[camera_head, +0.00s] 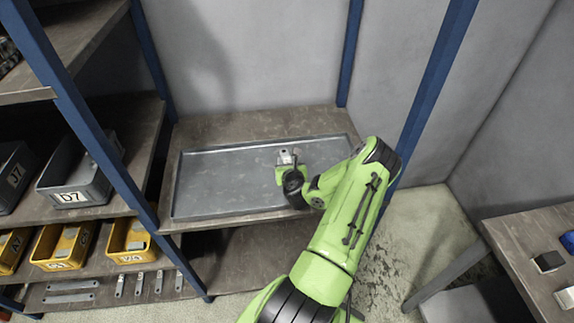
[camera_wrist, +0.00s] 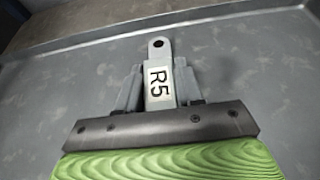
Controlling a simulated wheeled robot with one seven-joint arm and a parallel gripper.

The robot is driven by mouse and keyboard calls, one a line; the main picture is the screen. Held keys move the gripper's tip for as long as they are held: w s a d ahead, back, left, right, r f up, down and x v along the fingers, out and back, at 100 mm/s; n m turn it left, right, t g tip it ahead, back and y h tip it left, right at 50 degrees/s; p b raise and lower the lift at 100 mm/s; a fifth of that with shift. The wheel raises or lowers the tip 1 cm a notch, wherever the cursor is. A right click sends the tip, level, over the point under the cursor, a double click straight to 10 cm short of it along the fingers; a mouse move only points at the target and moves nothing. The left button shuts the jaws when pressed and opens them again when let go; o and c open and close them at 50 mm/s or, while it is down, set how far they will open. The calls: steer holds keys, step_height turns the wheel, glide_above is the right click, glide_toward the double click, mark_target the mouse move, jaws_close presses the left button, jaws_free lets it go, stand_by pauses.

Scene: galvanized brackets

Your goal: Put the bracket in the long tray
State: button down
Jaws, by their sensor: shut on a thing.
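The long tray (camera_head: 225,181) is a shallow grey metal tray on a brown shelf board in the head view. In the wrist view its floor (camera_wrist: 60,98) fills most of the picture. My gripper (camera_head: 287,157) is over the right half of the tray. In the wrist view my gripper (camera_wrist: 158,92) is shut on a grey bracket (camera_wrist: 159,55). The bracket has a hole near its far end and a white label reading R5. It points away from my gripper toward the tray's far wall. I cannot tell whether the bracket touches the tray floor.
Blue posts (camera_head: 100,140) frame the shelf. Left of it are shelves with a grey D7 bin (camera_head: 78,190) and yellow bins (camera_head: 62,247). Flat metal brackets (camera_head: 70,291) lie on the low shelf. A brown table (camera_head: 535,255) with small blocks stands at the right. The tray's left half is empty.

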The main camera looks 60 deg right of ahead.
steer(key=shift+f, duration=0.1)
steer(key=c, duration=0.7)
jaws_free()
steer(key=shift+c, duration=0.2)
